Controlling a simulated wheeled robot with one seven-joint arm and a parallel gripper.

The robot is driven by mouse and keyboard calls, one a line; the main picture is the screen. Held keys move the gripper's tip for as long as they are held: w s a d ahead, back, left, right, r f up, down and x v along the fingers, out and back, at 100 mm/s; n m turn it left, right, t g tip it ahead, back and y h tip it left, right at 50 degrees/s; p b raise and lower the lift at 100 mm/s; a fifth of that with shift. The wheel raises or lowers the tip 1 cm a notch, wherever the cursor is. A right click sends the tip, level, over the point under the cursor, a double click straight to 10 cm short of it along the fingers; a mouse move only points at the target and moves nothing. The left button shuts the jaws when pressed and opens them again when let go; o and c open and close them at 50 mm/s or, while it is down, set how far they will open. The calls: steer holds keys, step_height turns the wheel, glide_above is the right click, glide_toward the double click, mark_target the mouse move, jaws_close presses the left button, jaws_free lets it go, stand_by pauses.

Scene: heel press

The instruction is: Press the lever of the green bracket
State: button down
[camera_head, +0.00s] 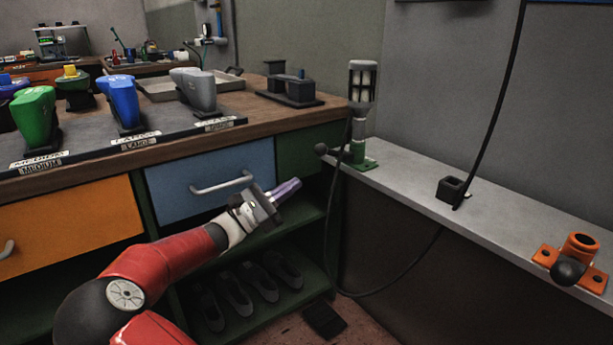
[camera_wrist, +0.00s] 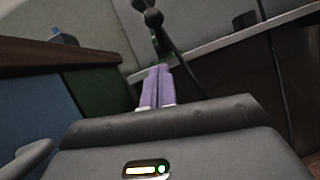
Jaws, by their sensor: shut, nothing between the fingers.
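The green bracket (camera_head: 360,158) stands on the grey ledge at the centre right and holds an upright grey tool with a caged lamp head (camera_head: 361,82). Its lever ends in a black ball (camera_head: 321,149) that sticks out to the left, past the ledge edge. My gripper (camera_head: 297,184) is below and to the left of the ball, apart from it, in front of the drawers. Its purple fingers are shut and empty. In the wrist view the fingers (camera_wrist: 158,72) point up towards a dark ball (camera_wrist: 153,18) at the top; the green bracket is hard to make out there.
An orange bracket (camera_head: 580,257) with its own black ball lever and a small black socket (camera_head: 452,189) sit farther right on the ledge. A black cable hangs down and loops below the ledge. A workbench (camera_head: 265,137) with drawers stands left, carrying several coloured shoe forms.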

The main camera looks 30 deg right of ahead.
steer(key=v, duration=0.5)
steer(key=shift+a+r, duration=0.1)
steer(key=shift+a, duration=0.05)
steer(key=s+d+f+m+g+y, duration=0.1)
steer(key=s+d+f+m+y, duration=0.1)
steer(key=s+f+m+y, duration=0.35)
steer(key=s+d+f+m+y, duration=0.2)
steer(key=s+f+y, duration=0.4)
steer(key=s+y, duration=0.25)
steer(key=s+a+r+m+t+y, duration=0.3)
steer(key=s+a+t+y, duration=0.1)
steer(key=s+a, duration=0.3)
steer(key=s+a+r+m+t+y, duration=0.4)
steer(key=s+a, duration=0.2)
steer(key=a, duration=0.4)
steer(key=shift+s+a+y, duration=0.15)
steer(key=shift+s+y, duration=0.15)
steer(key=shift+s, duration=0.05)
